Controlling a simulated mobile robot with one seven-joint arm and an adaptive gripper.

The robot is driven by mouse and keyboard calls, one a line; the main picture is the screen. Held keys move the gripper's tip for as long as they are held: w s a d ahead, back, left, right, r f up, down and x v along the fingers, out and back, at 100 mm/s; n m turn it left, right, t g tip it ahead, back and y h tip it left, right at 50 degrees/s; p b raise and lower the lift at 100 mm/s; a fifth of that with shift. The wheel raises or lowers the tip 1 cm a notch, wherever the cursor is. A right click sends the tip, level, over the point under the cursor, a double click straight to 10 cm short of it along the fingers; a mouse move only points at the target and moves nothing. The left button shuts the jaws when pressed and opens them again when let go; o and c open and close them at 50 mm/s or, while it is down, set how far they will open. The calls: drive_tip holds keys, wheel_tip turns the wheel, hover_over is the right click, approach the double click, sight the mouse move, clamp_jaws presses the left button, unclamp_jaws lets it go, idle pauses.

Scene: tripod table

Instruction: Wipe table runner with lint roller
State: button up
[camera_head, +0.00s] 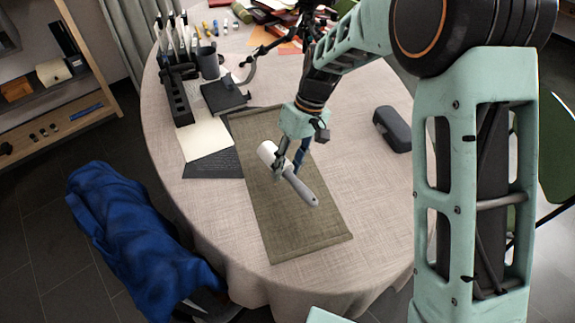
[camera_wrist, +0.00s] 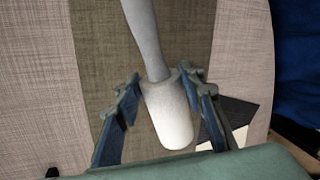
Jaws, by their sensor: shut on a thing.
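The lint roller has a white cylinder (camera_head: 267,152) and a grey handle (camera_head: 301,190) in the head view. The olive-green table runner (camera_head: 290,226) lies flat on the round table. My gripper (camera_head: 287,160) is shut on the lint roller near where the handle meets the cylinder, over the runner's middle. In the wrist view, the roller (camera_wrist: 170,112) lies between my two blue-padded fingers (camera_wrist: 163,112), with its handle pointing up the picture. The runner (camera_wrist: 105,60) shows behind it. I cannot tell whether the roller touches the runner.
A dark case (camera_head: 391,130) lies right of the runner. White paper (camera_head: 205,139) and a black sheet (camera_head: 213,165) lie left of it. A blue cloth (camera_head: 137,232) covers a chair at left.

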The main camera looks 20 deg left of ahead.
drive_tip(key=shift+f+b, duration=0.65)
drive_tip(key=shift+f, duration=0.35)
drive_tip(key=shift+w+a, duration=0.1)
